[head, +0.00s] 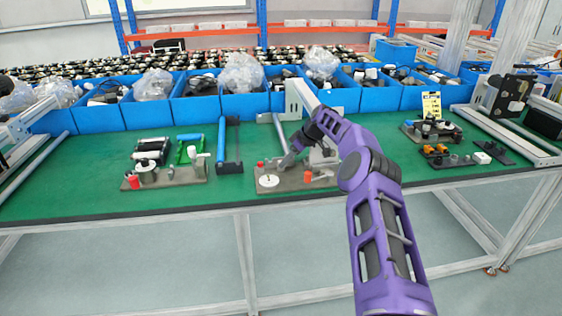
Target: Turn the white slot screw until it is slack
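A grey fixture plate (290,182) lies near the front edge of the green table. A flat white round piece (268,181), which looks like the white slot screw, sits at the plate's left front; its slot is too small to make out. My gripper (288,160) is low over the rear of this plate, behind and slightly right of the white piece, and appears apart from it. The fingers are small and partly merged with the grey parts behind them, so I cannot tell whether they are open or shut. My purple arm hides part of the table to the right.
A red cylinder (307,177) stands on the same plate. A similar fixture (190,175) with a white disc (146,166) is at left. A blue-handled tool (221,140) lies between them. Blue bins (150,111) line the back. Orange parts (435,149) are at right.

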